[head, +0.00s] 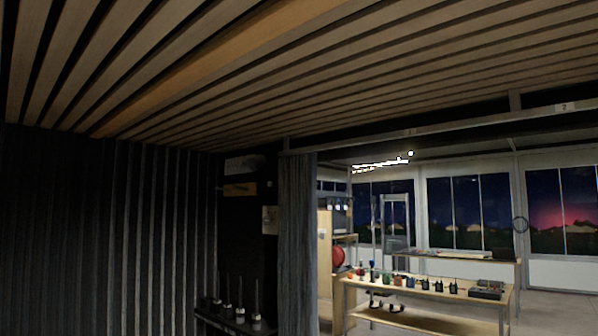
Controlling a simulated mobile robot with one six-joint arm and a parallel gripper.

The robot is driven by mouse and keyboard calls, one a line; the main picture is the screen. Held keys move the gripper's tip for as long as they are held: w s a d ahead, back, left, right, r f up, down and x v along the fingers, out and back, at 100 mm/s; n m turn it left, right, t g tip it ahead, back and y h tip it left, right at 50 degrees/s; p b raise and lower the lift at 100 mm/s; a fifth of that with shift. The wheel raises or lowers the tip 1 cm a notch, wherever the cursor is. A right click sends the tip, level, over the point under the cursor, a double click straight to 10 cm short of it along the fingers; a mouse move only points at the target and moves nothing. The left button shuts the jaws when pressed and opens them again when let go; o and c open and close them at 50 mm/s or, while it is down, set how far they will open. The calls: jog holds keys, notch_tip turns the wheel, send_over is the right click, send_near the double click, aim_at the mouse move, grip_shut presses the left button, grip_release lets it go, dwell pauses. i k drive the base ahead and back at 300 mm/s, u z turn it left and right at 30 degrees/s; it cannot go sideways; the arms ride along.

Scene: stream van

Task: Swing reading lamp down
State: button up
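I cannot make out a reading lamp in the head view. My gripper and arm are not in this view either. A dark shelf (235,322) at the lower middle holds several upright dark items with pale bands (240,312); I cannot tell what they are.
A slatted wood ceiling (300,60) hangs low overhead. A dark ribbed wall or curtain (110,230) fills the left. A grey curtain (299,240) hangs at the middle. Beyond it, a wooden bench (420,292) holds several small devices, with windows (455,212) behind.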

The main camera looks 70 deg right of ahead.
aim_at(254, 163)
jog(key=u, duration=0.35)
jog(key=k, duration=0.15)
jog(key=z, duration=2.4)
jog(key=k, duration=0.95)
jog(key=u, duration=0.15)
jog(key=i, duration=0.75)
jog(key=z, duration=0.05)
